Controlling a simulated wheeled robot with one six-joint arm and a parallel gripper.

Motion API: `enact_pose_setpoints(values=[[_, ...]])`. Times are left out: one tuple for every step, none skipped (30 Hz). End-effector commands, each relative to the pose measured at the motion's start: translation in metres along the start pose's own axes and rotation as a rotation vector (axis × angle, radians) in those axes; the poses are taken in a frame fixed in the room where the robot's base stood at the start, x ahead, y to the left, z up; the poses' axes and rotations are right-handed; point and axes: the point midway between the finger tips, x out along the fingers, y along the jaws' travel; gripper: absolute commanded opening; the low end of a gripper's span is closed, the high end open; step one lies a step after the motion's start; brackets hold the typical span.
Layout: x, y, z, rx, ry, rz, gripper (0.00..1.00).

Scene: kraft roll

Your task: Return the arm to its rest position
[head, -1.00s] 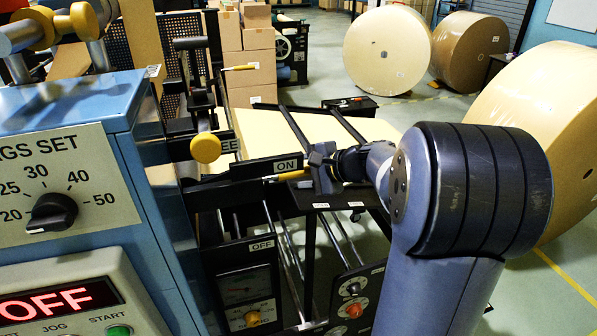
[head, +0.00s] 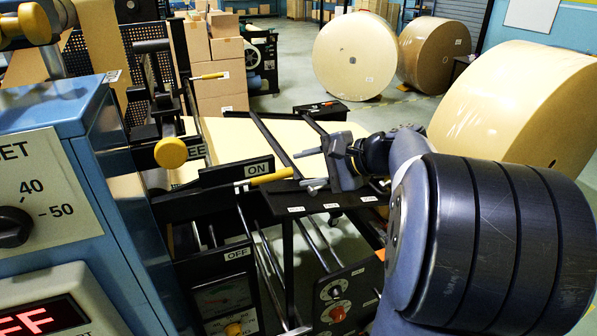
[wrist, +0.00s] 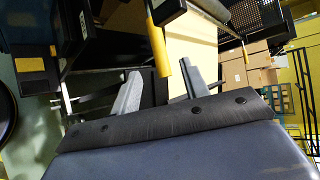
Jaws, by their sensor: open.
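My gripper (head: 312,169) is at the end of my arm, right of the machine's ON sign (head: 257,170). Its two grey fingers are apart and nothing is between them in the head view. A lever with a yellow handle (head: 271,177) lies at the ON sign, just left of the fingertips, with a small gap. The wrist view shows both fingers of my gripper (wrist: 160,68) spread, with the yellow handle (wrist: 157,38) ahead of them.
A blue control cabinet (head: 120,195) stands close on the left. A yellow knob (head: 171,153) sticks out beside it. Below is a panel with a red knob (head: 338,314). Large paper rolls (head: 355,56) stand on open floor behind, and cartons (head: 219,75) are stacked at the back.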

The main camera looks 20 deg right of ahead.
Motion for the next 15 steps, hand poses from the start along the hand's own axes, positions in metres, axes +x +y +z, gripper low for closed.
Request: enact_pose_setpoints(values=[[-0.001, 0.0, 0.0, 0.0, 0.0, 0.0, 0.43], [-0.001, 0.0, 0.0, 0.0, 0.0, 0.0, 0.43], [-0.001, 0.0, 0.0, 0.0, 0.0, 0.0, 0.43], [-0.001, 0.0, 0.0, 0.0, 0.0, 0.0, 0.43], [-0.001, 0.0, 0.0, 0.0, 0.0, 0.0, 0.43], [-0.001, 0.0, 0.0, 0.0, 0.0, 0.0, 0.43], [-0.001, 0.0, 0.0, 0.0, -0.001, 0.0, 0.43], [0.0, 0.0, 0.0, 0.0, -0.001, 0.0, 0.43], [0.0, 0.0, 0.0, 0.0, -0.001, 0.0, 0.43], [0.001, 0.0, 0.0, 0.0, -0.001, 0.0, 0.43], [0.002, 0.0, 0.0, 0.001, -0.002, 0.0, 0.43], [0.004, 0.0, 0.0, 0.001, -0.003, 0.0, 0.43], [0.007, 0.0, 0.0, 0.002, -0.004, 0.001, 0.43], [0.01, 0.0, 0.001, 0.002, -0.004, 0.001, 0.43], [0.015, 0.0, 0.001, 0.002, -0.005, 0.001, 0.43]])
